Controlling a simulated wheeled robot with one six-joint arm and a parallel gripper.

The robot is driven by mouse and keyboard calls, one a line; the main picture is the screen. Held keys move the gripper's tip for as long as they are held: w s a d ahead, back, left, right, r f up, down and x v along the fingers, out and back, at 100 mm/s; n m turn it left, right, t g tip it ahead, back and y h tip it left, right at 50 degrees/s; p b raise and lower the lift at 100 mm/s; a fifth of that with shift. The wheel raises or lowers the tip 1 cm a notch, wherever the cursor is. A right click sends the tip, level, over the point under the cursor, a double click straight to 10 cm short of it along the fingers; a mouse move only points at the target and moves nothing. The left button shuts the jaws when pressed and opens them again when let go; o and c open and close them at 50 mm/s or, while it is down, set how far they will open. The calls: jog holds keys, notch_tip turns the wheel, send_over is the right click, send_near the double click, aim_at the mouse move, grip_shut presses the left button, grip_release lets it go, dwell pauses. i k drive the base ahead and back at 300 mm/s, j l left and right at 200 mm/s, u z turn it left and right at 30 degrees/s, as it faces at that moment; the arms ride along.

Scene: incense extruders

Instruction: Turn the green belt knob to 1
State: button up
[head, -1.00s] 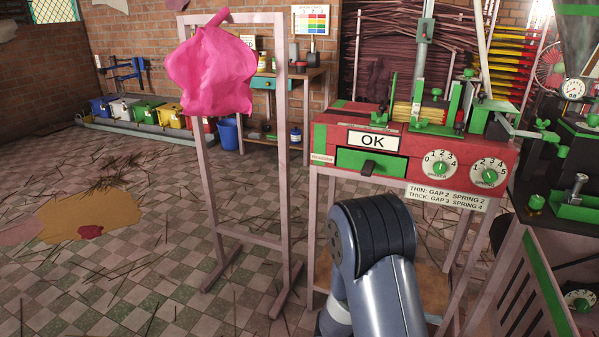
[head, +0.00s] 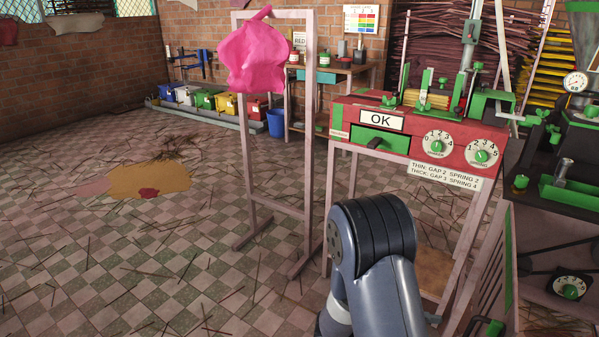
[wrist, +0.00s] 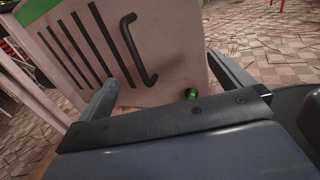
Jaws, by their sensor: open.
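A green knob (head: 571,291) on a pale numbered dial sits low at the right edge of the head view, under the black machine. Its label is too small to read, so I cannot tell whether it is the belt knob. Two more green knobs, left (head: 437,147) and right (head: 481,156), sit on numbered dials on the red machine. My gripper (wrist: 160,68) is open and empty in the wrist view, its fingers wide apart before a pale slotted panel. A small green round thing (wrist: 192,94) shows beyond the gripper's palm bar. The head view does not show the gripper.
The pale panel (wrist: 150,50) carries a black bar handle (wrist: 138,48). The red machine (head: 345,112) shows an OK sign and a green drawer (head: 352,134). A pink cloth-like thing (head: 254,55) hangs on a pale frame (head: 311,120). The tiled floor at left is open, with scattered sticks.

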aim_at(570, 291)
jog(key=k+l+u, duration=0.35)
jog(key=k, duration=0.2)
jog(key=k+l+z, duration=0.2)
jog(key=l, duration=0.35)
jog(key=k, duration=0.1)
